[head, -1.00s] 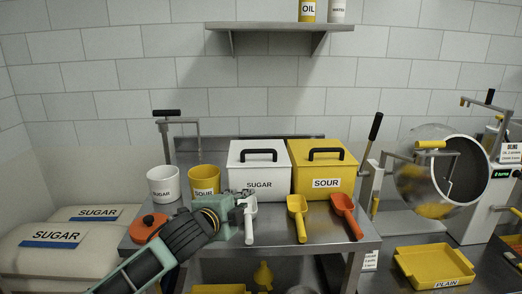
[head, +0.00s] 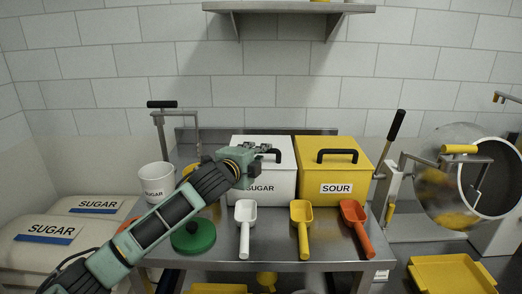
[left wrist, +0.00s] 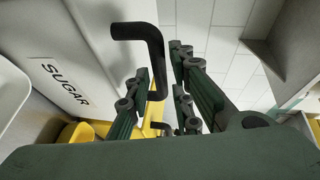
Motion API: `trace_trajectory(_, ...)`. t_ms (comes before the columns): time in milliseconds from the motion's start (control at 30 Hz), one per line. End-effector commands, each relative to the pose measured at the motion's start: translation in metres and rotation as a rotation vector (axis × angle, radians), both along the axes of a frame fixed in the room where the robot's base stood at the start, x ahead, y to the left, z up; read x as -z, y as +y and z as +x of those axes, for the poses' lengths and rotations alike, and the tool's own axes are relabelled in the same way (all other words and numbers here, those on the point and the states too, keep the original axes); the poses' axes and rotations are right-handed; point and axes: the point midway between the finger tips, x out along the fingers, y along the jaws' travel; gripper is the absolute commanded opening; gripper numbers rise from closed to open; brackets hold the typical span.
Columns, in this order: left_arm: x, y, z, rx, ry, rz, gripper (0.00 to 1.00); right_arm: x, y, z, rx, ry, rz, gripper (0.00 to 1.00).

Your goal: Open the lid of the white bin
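The white bin (head: 284,180) labelled SUGAR stands on the steel table with its lid (head: 248,143) down. A black bar handle (head: 277,153) rises from the lid, partly hidden by my left gripper. My left gripper (head: 258,148) is over the front left of the lid, at the handle. In the left wrist view, the fingers (left wrist: 160,85) are open and apart, with the black handle (left wrist: 153,60) between them; firm contact does not show. The bin's white side (left wrist: 85,60) also shows there. My right gripper is not in view.
A yellow SOUR bin (head: 350,180) stands close on the right. White (head: 245,218), yellow (head: 302,218) and orange (head: 354,218) scoops lie in front. A green lid-like disc (head: 193,237) and a white cup (head: 157,182) are left. A shelf (head: 285,8) hangs above.

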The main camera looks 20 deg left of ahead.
Motion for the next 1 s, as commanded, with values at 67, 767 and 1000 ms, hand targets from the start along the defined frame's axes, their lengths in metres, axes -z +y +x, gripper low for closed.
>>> trace_trajectory(67,0.001,-0.002,0.01,0.0,0.001,-0.002,0.21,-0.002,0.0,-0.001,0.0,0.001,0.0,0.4)
trace_trajectory(767,0.005,-0.004,0.026,0.001,0.001,0.0,0.05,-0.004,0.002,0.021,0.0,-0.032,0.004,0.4)
trace_trajectory(1000,0.006,-0.004,0.026,0.0,0.001,0.001,0.0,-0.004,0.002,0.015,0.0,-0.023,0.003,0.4)
